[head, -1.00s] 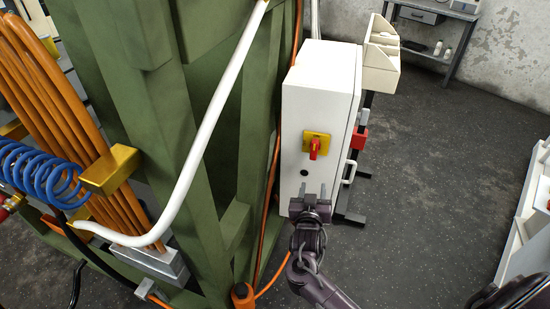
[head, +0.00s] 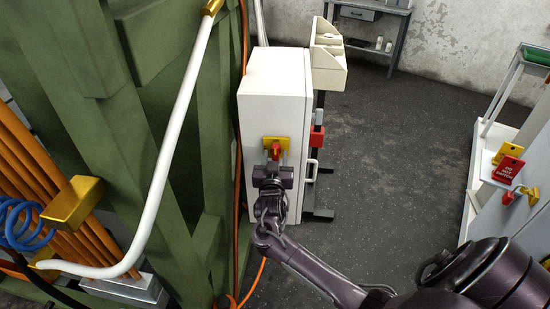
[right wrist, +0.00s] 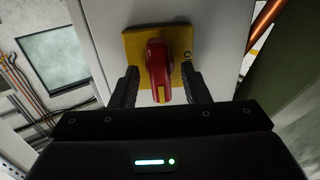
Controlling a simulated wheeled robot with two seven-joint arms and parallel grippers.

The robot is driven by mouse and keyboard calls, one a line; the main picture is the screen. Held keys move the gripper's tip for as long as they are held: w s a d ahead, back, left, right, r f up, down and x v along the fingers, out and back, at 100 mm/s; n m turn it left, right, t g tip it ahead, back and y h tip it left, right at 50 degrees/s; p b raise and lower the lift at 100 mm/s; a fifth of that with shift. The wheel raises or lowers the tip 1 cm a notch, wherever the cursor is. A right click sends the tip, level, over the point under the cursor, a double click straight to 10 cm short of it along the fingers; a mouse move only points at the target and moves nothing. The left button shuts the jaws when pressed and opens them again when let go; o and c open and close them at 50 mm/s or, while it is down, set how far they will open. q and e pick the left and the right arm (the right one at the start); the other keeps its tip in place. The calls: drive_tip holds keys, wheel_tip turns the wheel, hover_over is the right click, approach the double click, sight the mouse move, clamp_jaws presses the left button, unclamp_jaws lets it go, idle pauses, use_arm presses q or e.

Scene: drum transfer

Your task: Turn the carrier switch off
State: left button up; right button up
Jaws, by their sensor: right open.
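The carrier switch is a red rotary handle (right wrist: 159,72) on a yellow plate (right wrist: 181,43), mounted on the front of a white cabinet (head: 272,88). In the head view the red handle (head: 276,151) shows just above my right gripper (head: 275,160). In the right wrist view my right gripper (right wrist: 160,88) is open, with one finger on each side of the handle's lower part. The handle points downward. I cannot tell whether the fingers touch it. My left gripper is not in view.
A green steel frame (head: 150,120) with a white hose (head: 190,110) and orange cables stands left of the cabinet. A cream bin (head: 327,60) is behind it. The floor between is clear.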

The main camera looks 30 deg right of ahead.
clamp_jaws()
idle(0.3)
drive_tip(key=n+p, duration=0.2)
drive_tip(key=n, duration=0.1)
drive_tip(key=shift+r+n+p, duration=0.15)
drive_tip(key=shift+n+p, duration=0.15)
drive_tip(key=shift+p, duration=0.05)
drive_tip(key=n+p, duration=0.2)
drive_tip(key=n, duration=0.2)
drive_tip(key=shift+a+n+p, duration=0.1)
drive_tip(key=shift+n+p, duration=0.2)
drive_tip(key=n+p, duration=0.2)
drive_tip(key=n, duration=0.2)
drive_tip(key=shift+n, duration=0.3)
drive_tip(key=n+p, duration=0.1)
drive_tip(key=n, duration=0.1)
drive_tip(key=n+p, duration=0.1)
drive_tip(key=n, duration=0.1)
drive_tip(key=shift+f+n, duration=0.2)
drive_tip(key=shift+n, duration=0.5)
unclamp_jaws()
